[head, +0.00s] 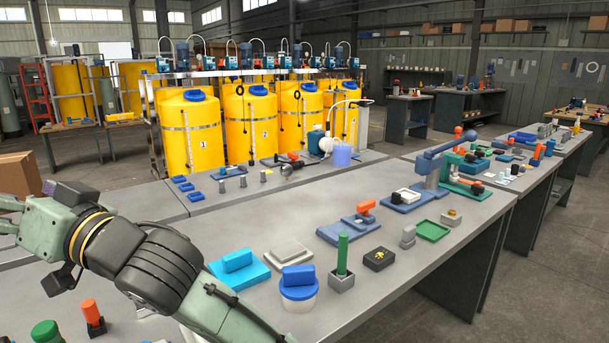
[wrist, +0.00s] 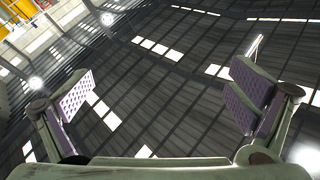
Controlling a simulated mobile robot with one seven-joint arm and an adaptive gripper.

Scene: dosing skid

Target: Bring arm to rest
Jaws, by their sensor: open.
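My arm (head: 165,270) comes in from the bottom of the head view and reaches to the left edge, above the near left part of the grey bench. Behind the pads the wrist view shows the hall's roof with bright skylights, so the gripper points upward.
The grey bench (head: 463,222) holds a white tub with a blue lid (head: 298,285), a cyan block (head: 238,266), a green rod in a grey holder (head: 342,258), and a blue lever press (head: 433,170). Yellow tanks (head: 190,130) stand behind. An orange-topped piece (head: 92,315) sits close below my arm.

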